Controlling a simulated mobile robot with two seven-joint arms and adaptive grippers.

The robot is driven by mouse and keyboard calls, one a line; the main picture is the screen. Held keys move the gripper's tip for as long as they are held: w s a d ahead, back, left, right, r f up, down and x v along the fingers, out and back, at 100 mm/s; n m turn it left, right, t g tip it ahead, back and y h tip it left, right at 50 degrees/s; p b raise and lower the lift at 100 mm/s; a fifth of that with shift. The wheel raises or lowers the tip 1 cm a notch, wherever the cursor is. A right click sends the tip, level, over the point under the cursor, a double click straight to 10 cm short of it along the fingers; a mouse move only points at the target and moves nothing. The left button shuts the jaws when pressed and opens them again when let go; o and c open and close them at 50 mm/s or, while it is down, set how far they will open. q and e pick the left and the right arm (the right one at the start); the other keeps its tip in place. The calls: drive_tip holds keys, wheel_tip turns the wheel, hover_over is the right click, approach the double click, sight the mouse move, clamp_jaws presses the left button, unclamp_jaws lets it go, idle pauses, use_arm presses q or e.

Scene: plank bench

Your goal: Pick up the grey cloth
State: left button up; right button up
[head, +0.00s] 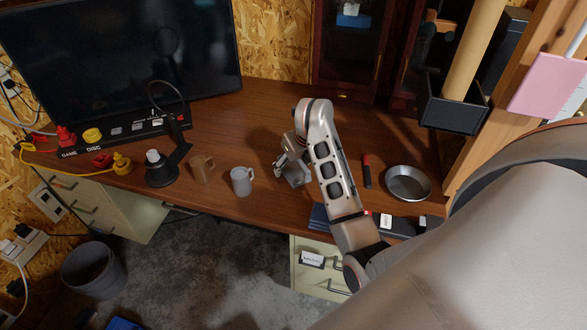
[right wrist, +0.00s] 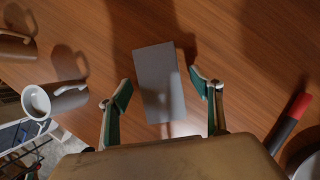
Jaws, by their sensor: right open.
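The grey cloth (right wrist: 158,72) looks like a flat, folded rectangle lying on the wooden desk. In the head view the grey cloth (head: 298,177) shows partly, beside and below my right gripper (head: 281,162), whose wrist hides some of it. In the right wrist view my right gripper (right wrist: 160,90) is open, its two green-padded fingers apart on either side of the cloth's lower part. Nothing is held, and I cannot tell how high the fingertips are above the desk. My left gripper is not in view.
A grey mug (head: 241,182) and a brown mug (head: 202,169) stand left of the cloth. A black lamp (head: 161,174) stands farther left. A red-and-black marker (head: 367,172) and a metal bowl (head: 408,183) are to the right. The desk behind the cloth is clear.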

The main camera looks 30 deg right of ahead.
drive_tip(key=shift+f, duration=0.25)
idle(0.3)
drive_tip(key=c, duration=1.2)
drive_tip(key=shift+r, duration=0.15)
